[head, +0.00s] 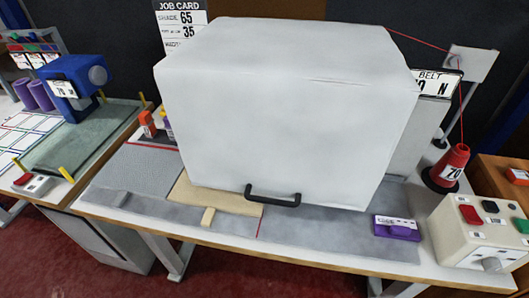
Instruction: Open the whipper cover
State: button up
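The whipper cover (285,110) is a large pale grey box on the middle of the workbench. A black bar handle (272,196) sits low on its front face. The cover's front edge is down close to the bench top, and it looks shut. Whatever is under the cover is hidden. My gripper is not in view, and nothing touches the handle.
A control box (478,232) with red and green buttons stands right, near a red thread cone (451,168). A purple block (396,227) lies right of the handle. A tan board (214,200) lies at front left. A blue machine (76,82) stands on the left table.

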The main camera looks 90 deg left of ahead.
aim_at(315, 112)
jog(key=u, duration=2.6)
jog(key=k, duration=0.45)
jog(key=z, duration=0.4)
